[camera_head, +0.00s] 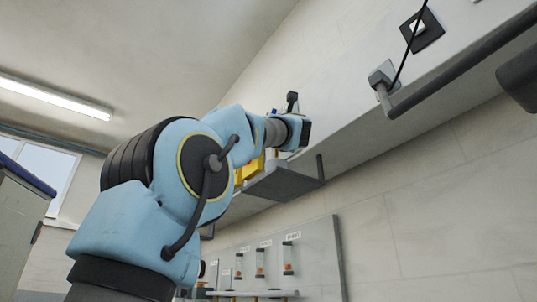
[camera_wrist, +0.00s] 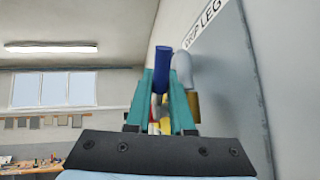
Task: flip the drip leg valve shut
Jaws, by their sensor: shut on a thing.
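In the wrist view, my gripper (camera_wrist: 162,100) has two teal fingers closed around a blue handle (camera_wrist: 162,66), which stands up between them. Just right of the handle are a pale grey rounded part (camera_wrist: 184,68) and a brass-coloured part (camera_wrist: 193,104), close beside the right finger. A sign reading "DRIP LEG" (camera_wrist: 203,22) is on the grey panel above and to the right. The valve body is mostly hidden behind my fingers.
A grey panel (camera_wrist: 228,80) rises close on the right in the wrist view. In the head view, a grey shelf (camera_head: 283,184) and a yellow part (camera_head: 250,170) lie beyond my arm. A dark rail (camera_head: 460,65) runs along the wall at upper right.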

